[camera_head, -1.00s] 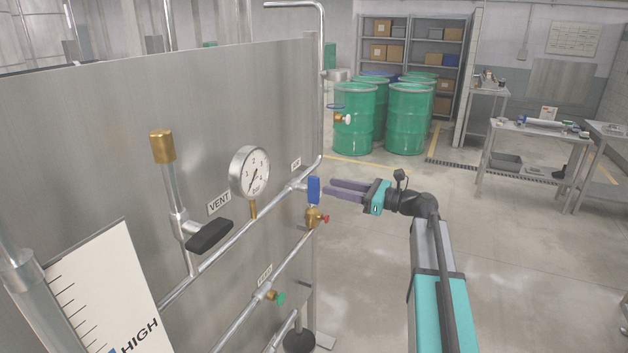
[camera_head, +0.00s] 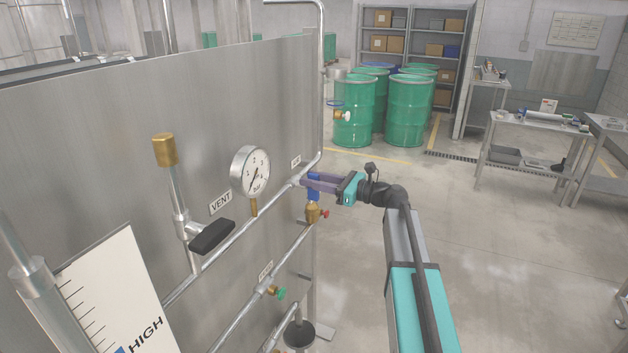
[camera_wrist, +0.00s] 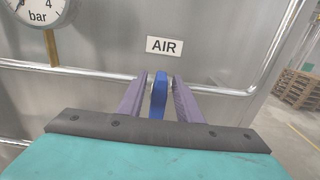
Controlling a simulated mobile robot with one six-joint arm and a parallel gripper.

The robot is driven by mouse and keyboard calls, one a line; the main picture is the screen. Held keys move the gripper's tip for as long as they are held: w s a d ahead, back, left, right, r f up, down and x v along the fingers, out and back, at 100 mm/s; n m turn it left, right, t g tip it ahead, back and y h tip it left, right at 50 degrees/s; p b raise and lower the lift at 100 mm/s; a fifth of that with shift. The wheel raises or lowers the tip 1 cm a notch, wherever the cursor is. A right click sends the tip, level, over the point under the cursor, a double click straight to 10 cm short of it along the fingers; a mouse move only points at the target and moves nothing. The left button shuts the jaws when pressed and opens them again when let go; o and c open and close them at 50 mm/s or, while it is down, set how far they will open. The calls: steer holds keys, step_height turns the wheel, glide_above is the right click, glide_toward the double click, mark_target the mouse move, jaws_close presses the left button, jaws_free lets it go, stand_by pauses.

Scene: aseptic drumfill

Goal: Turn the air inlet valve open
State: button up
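The air inlet valve's blue handle (camera_wrist: 159,95) stands between the two purple fingers of my gripper (camera_wrist: 160,97) in the wrist view, below the AIR label (camera_wrist: 165,46). Narrow gaps show on both sides, so the fingers look open around it. In the head view the blue handle (camera_head: 313,187) is partly covered by my gripper (camera_head: 320,182), which reaches in from the right. The handle sits on the horizontal steel pipe (camera_wrist: 90,72). The valve body is hidden behind the gripper.
A pressure gauge (camera_head: 250,170) and a black-handled VENT valve (camera_head: 212,237) lie left on the panel (camera_head: 120,140). A brass valve with a red knob (camera_head: 313,213) is just below my gripper. Open floor lies to the right; green drums (camera_head: 410,110) stand behind.

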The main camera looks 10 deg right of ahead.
mark_target(310, 192)
jaws_close()
steer(key=shift+f+n+b, duration=0.1)
steer(key=shift+n+b, duration=0.3)
steer(key=shift+b, duration=0.2)
steer(key=n+b, duration=0.2)
steer(key=b, duration=0.1)
steer(key=shift+s+a+f, duration=0.2)
steer(key=shift+s, duration=0.1)
steer(key=n+b, duration=0.3)
steer(key=b, duration=0.1)
steer(key=s+f+n+b, duration=0.1)
steer(key=n+b, duration=0.3)
steer(key=b, duration=0.1)
steer(key=a+n+b, duration=0.1)
steer(key=n+b, duration=0.3)
steer(key=shift+s+f+b, duration=0.25)
steer(key=shift+f+b, duration=0.05)
steer(key=shift+f, duration=0.1)
steer(key=n+b, duration=0.4)
steer(key=shift+a+f, duration=0.15)
steer(key=shift+f, duration=0.1)
steer(key=shift+s, duration=0.1)
